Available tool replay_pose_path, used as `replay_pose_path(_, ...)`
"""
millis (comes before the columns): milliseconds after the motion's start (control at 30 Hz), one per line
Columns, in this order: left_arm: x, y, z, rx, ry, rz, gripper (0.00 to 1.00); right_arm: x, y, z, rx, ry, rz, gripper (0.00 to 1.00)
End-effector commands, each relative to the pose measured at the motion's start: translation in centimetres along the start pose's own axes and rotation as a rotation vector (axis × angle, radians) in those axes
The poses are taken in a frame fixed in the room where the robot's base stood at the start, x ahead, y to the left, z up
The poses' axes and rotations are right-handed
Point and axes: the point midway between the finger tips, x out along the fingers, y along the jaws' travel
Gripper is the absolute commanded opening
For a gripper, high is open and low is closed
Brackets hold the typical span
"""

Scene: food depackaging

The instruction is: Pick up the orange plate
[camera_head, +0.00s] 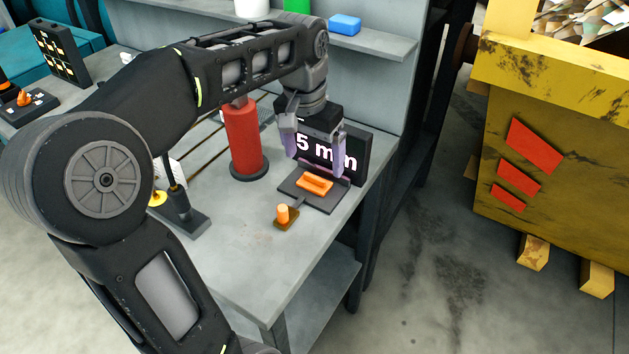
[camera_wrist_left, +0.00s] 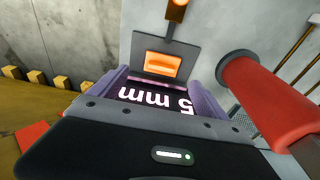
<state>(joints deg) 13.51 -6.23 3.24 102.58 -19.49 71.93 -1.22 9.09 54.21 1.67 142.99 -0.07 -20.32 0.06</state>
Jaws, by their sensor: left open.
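The orange plate (camera_head: 314,184) is a small flat piece lying on a dark square stand on the grey workbench. My left gripper (camera_head: 315,160) is open above and just behind it, fingers pointing down, in front of the black display reading "5 mm" (camera_head: 352,158). In the left wrist view the orange plate (camera_wrist_left: 163,65) lies beyond the two purple-grey fingers (camera_wrist_left: 160,85), with nothing held between them. My right gripper is in neither view.
A red cylinder (camera_head: 243,140) stands close to the left of the gripper. A small orange knob (camera_head: 284,215) sits in front of the stand. A shelf (camera_head: 370,40) holds a blue block (camera_head: 345,24). The bench front (camera_head: 255,260) is clear.

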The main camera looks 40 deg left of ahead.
Motion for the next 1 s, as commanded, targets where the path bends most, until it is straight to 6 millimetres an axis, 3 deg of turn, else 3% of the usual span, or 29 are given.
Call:
replay_pose_path(433, 1.1, -0.1, 0.1, 0.0, -0.001, 0.0, 0.87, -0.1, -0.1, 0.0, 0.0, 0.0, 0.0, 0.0)
replay_pose_path(800, 5.7, -0.3, 0.3, -0.001, -0.002, 0.001, 0.87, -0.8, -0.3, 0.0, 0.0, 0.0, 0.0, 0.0)
replay_pose_path(1000, 5.9, -0.3, 0.2, -0.001, 0.001, 0.001, 0.87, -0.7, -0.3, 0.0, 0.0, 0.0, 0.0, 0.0)
